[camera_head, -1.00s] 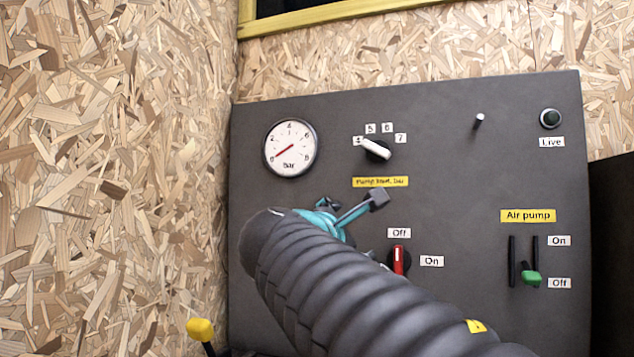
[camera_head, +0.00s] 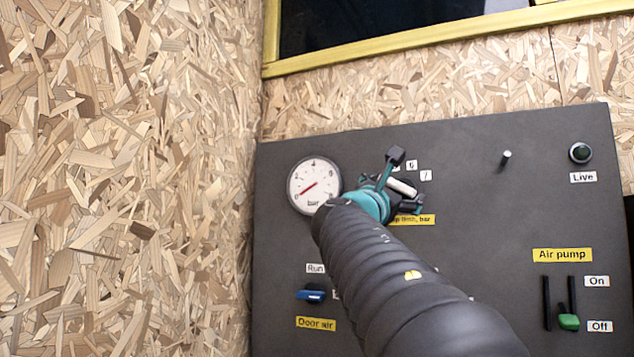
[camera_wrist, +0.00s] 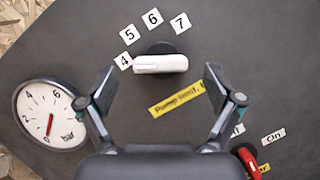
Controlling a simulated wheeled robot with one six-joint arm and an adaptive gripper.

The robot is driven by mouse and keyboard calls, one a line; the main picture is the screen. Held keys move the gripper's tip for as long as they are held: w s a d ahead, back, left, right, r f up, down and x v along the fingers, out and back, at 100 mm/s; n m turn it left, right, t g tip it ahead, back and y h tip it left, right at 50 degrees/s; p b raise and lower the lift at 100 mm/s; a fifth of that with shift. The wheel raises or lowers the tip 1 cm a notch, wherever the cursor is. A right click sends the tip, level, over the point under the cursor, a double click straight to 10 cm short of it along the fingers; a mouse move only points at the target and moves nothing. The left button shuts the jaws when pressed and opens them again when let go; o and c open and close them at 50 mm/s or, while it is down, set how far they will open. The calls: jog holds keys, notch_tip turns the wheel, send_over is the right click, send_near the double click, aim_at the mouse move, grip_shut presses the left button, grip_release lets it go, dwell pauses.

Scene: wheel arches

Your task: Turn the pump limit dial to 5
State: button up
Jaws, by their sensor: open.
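The pump limit dial (camera_wrist: 160,64) is a white bar knob on a black round base. In the wrist view it lies nearly level, its left end at the label 4 (camera_wrist: 124,61). The label 5 (camera_wrist: 130,35) is just above that, with 6 and 7 further round. My gripper (camera_wrist: 158,76) is open, one finger left and one right of the dial, with gaps on both sides. In the head view my gripper (camera_head: 404,181) is at the dial (camera_head: 401,187) and partly covers it and the labels 4 and 5.
The pressure gauge (camera_head: 314,185) is close left of my gripper, its red needle near 0. A yellow pump limit label (camera_wrist: 177,96) is below the dial. A red-handled switch (camera_wrist: 248,160) is lower right. A metal toggle (camera_head: 506,157) is right of the dial.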

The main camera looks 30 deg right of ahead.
aim_at(401, 186)
jog(key=shift+p+x, duration=0.5)
jog(key=shift+x, duration=1.8)
jog(key=c, duration=1.2)
jog(key=shift+o, duration=0.2)
jog(key=shift+m, duration=0.5)
jog(key=m+g, duration=0.1)
jog(key=m, duration=0.1)
jog(key=m+g, duration=0.1)
jog(key=m, duration=0.2)
jog(key=shift+g, duration=0.4)
jog(key=shift+s+d+f+m+g+p, duration=0.1)
jog(key=shift+m+g+p, duration=0.55)
jog(key=shift+m, duration=1.15)
